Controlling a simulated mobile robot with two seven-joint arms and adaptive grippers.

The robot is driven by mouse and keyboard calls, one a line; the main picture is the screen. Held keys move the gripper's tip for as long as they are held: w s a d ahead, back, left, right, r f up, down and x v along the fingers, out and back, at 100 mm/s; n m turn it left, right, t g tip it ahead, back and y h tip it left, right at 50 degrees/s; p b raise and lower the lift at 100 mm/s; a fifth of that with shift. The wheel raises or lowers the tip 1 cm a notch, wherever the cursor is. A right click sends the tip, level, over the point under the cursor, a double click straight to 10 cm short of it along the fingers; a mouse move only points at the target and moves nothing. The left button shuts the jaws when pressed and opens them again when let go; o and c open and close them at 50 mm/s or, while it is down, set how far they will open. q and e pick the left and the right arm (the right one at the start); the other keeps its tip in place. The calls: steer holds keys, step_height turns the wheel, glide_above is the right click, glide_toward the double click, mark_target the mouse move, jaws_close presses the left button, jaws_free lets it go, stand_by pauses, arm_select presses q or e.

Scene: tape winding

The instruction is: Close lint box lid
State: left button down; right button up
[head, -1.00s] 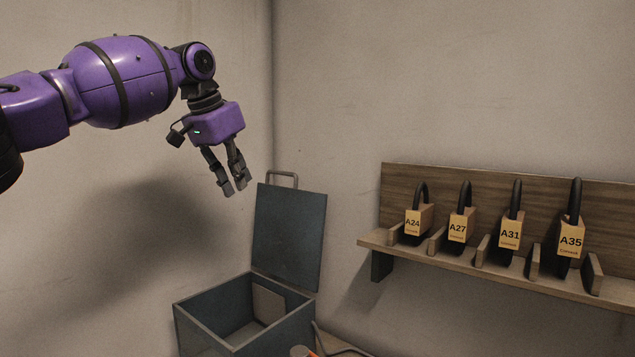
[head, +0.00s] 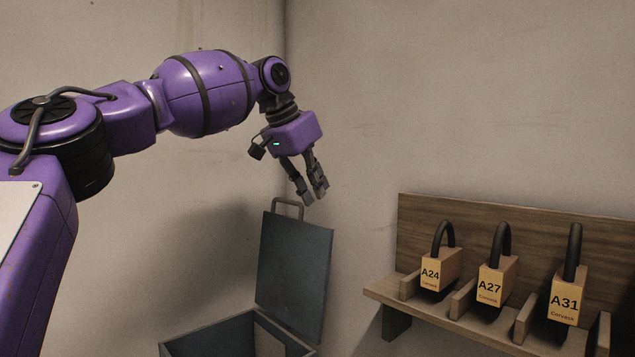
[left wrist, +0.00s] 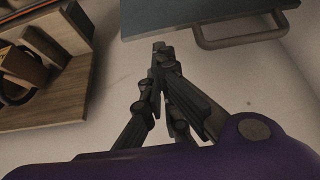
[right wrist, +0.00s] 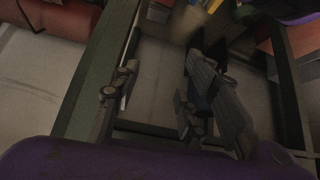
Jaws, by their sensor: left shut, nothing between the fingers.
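The lint box (head: 205,333) is a dark grey-blue box at the bottom of the head view, partly cut off. Its lid (head: 292,270) stands open, upright and slightly tilted, with a bent metal handle (head: 287,207) on its top edge. My left gripper (head: 312,196) is shut and empty, just above and right of the handle. In the left wrist view, the shut fingers (left wrist: 158,50) point toward the lid edge (left wrist: 190,18), with the handle (left wrist: 240,42) to their right; I see no contact. My right gripper (right wrist: 150,100) has its fingers apart and shows only in the right wrist view.
A wooden wall shelf (head: 480,208) with several tagged padlocks stands to the right of the lid; it also shows in the left wrist view (left wrist: 75,90). The wall corner is behind the lid. A dark frame (right wrist: 92,75) surrounds my right fingers.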

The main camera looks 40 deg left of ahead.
arm_select(q)
steer(key=x, duration=0.6)
steer(key=shift+w, duration=0.25)
arm_select(e)
steer(key=shift+w+r, duration=0.25)
steer(key=shift+w, duration=0.5)
steer(key=shift+s, duration=0.1)
